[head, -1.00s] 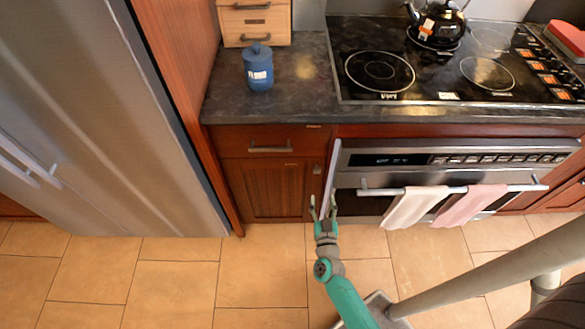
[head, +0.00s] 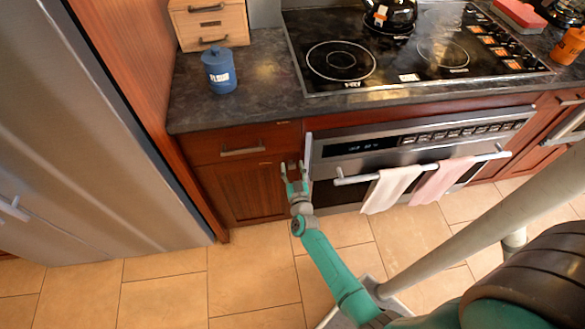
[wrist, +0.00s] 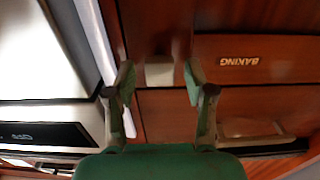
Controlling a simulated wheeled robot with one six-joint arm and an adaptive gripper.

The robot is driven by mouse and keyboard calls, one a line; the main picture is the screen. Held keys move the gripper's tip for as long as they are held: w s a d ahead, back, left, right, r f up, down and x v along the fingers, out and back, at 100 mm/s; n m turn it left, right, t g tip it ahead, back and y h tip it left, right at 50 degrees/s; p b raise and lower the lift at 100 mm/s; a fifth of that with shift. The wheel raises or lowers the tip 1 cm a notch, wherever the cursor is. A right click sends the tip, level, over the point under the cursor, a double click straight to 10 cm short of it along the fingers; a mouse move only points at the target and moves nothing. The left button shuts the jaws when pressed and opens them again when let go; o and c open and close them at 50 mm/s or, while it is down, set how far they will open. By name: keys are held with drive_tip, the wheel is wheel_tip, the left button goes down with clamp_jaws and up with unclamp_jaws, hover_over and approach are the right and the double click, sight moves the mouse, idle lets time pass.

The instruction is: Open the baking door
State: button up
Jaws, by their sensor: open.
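The baking door (head: 243,195) is a reddish-brown wooden cabinet door below a drawer, left of the oven in the head view. It looks shut. Its BAKING label (wrist: 239,61) shows upside down in the wrist view. A small pale handle (wrist: 158,72) on the door lies between my finger ends in the wrist view. My gripper (head: 294,170) is open at the door's upper right corner, its fingers (wrist: 158,82) on either side of the handle. I cannot tell whether they touch it.
The oven (head: 400,152) stands just right, with a bar and two towels (head: 386,190). An upright pale panel (head: 308,155) stands close beside my gripper. The drawer (head: 240,143) above has a handle. A fridge (head: 95,130) is at left. The tiled floor (head: 165,285) before the door is clear.

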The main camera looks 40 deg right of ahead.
clamp_jaws()
idle(0.4)
